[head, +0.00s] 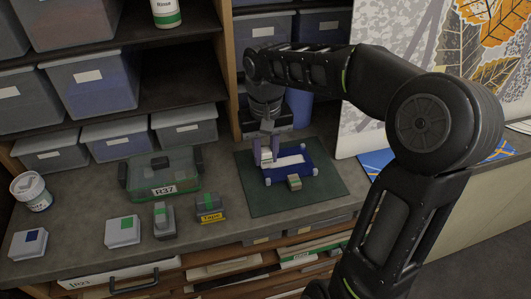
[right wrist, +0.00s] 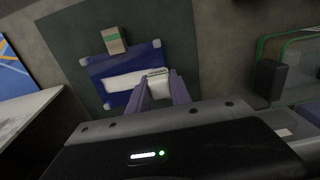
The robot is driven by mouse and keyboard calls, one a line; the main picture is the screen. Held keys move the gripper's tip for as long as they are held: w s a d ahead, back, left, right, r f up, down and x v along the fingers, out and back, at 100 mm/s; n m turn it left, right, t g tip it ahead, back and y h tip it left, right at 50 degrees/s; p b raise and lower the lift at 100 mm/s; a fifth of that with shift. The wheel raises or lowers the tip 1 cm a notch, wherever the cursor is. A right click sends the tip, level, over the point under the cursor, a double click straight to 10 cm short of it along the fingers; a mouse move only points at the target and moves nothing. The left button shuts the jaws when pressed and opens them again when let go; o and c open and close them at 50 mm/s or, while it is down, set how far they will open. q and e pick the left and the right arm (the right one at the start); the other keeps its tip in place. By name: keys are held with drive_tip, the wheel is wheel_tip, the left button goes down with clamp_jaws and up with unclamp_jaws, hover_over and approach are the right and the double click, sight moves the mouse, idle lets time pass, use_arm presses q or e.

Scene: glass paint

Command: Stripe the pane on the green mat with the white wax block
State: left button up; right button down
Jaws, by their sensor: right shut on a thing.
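The green mat (head: 325,194) lies on the counter, and it fills the upper middle of the right wrist view (right wrist: 62,33). On it lies the pane, showing as a blue piece (head: 307,167) with a pale strip across its middle; it also shows in the right wrist view (right wrist: 98,68). My right gripper (head: 265,150) is shut on the white wax block (right wrist: 158,85), held at the pane's left edge in the head view. I cannot tell whether the block touches the pane. My left gripper is out of view.
A tan and green block (head: 294,182) sits at the pane's front edge. A lidded R37 box (head: 162,177) stands left of the mat. A tape block (head: 209,208), a grey block (head: 163,219), white blocks (head: 122,231) and a tub (head: 32,192) stand farther left. Shelves rise behind.

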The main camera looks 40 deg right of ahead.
wheel_tip(320, 180, up, 2)
drive_tip(key=shift+r+p, duration=0.15)
drive_tip(key=shift+p, duration=0.15)
drive_tip(key=shift+s+d+r+p, duration=0.1)
drive_tip(key=shift+d+r+p, duration=0.15)
drive_tip(key=shift+r+p, duration=0.45)
wheel_tip(320, 180, up, 2)
drive_tip(key=shift+a+r+p, duration=0.15)
drive_tip(key=shift+p, duration=0.6)
drive_tip(key=shift+r, duration=0.95)
drive_tip(key=shift+f, duration=0.1)
